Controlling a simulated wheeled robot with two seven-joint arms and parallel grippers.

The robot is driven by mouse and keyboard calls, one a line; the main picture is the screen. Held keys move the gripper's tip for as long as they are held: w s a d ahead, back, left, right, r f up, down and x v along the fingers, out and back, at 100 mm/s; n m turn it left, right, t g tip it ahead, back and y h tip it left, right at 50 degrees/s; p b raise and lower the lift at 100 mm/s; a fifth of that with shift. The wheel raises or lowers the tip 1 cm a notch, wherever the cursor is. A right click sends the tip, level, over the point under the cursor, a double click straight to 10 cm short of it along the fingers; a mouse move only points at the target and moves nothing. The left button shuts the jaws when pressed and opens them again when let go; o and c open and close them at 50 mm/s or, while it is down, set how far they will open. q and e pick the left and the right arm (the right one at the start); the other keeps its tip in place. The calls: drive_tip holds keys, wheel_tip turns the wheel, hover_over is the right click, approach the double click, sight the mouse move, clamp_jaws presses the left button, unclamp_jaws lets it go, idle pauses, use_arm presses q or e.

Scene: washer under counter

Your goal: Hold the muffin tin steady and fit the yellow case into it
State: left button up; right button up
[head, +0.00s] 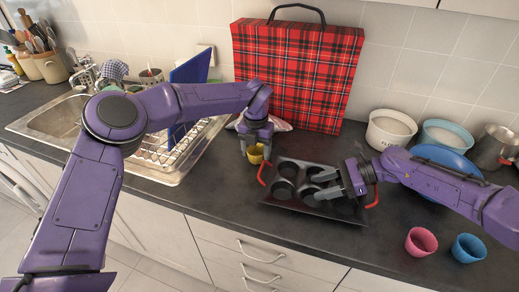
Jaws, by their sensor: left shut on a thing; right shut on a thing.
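The dark muffin tin (284,203) with red handles lies on the dark counter in the middle of the head view. The yellow case (256,155) is just left of the tin's back left corner. My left gripper (256,146) points down from above and is shut on the yellow case, covering part of it. My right gripper (325,186) reaches in from the right and is shut on the tin at its right side. Its fingers and wrist hide part of the tin's right cups. The cups I can see in the tin look empty.
A pink case (421,242) and a blue case (468,248) stand on the counter to the right. A red tartan case (295,75) stands against the wall behind. Bowls (391,126) are at the back right. A dish rack (170,150) and sink (50,120) are at left.

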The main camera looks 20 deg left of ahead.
use_arm(q)
drive_tip(key=shift+f, duration=0.5)
drive_tip(key=shift+f, duration=0.15)
drive_tip(key=shift+f, duration=0.15)
drive_tip(key=o, duration=0.8)
